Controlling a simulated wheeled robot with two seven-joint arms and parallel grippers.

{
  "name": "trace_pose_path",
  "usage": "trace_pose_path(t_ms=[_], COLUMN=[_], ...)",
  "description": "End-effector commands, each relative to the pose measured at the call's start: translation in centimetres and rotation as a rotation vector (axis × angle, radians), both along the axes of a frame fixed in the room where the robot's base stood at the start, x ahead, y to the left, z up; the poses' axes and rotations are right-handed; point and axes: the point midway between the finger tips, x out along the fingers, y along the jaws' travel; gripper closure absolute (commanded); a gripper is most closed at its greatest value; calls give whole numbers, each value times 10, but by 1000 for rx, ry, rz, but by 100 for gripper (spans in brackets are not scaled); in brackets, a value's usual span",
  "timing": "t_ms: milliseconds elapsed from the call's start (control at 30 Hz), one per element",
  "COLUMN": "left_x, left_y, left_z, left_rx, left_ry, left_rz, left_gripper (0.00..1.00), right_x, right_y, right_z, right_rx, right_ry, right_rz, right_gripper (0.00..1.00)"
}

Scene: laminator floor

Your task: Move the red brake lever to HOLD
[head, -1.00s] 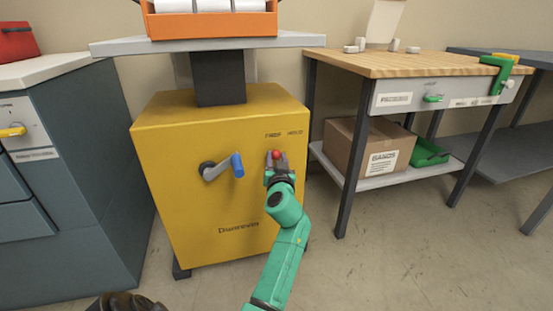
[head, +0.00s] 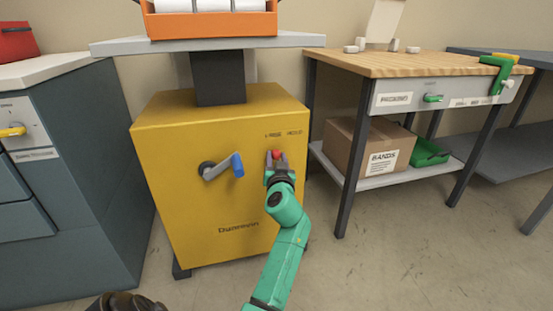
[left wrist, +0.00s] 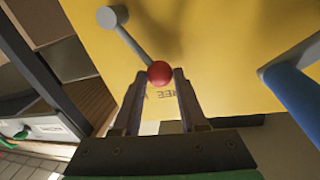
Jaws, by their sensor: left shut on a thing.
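The red ball knob of the brake lever (head: 276,154) sits on the right part of the yellow cabinet front (head: 190,125), just below the FREE label (head: 273,135). The HOLD label (head: 295,133) is to the right of FREE. My left gripper (head: 276,159) is shut on the knob, with a finger on each side. In the left wrist view the red knob (left wrist: 160,72) is at the fingertips (left wrist: 157,80), and the lever's grey shaft (left wrist: 131,42) runs to a round pivot at upper left. In the head view my gripper hides the shaft.
A blue-handled crank (head: 237,165) sticks out of the cabinet left of my gripper; it also shows in the left wrist view (left wrist: 298,97). A wooden-topped bench (head: 400,65) stands at right with a cardboard box (head: 350,153) below. A grey cabinet (head: 85,150) stands at left.

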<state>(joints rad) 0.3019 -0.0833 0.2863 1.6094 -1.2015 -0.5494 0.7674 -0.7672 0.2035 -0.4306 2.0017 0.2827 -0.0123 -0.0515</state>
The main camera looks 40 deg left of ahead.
Motion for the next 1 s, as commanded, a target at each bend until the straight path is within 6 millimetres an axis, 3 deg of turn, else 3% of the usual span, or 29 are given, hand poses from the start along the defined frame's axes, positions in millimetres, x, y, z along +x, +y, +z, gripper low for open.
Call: trace_pose_path(t_ms=[533,1000], left_x=[3,27], left_y=[-2,-19], left_z=[3,13], left_rx=[28,222], left_ry=[41,320], left_rz=[1,0], left_gripper=[100,100], right_x=[0,3], right_y=[0,1], right_z=[5,39], right_rx=[-3,-26], right_ry=[4,31], right_rz=[4,26], right_gripper=[36,36])
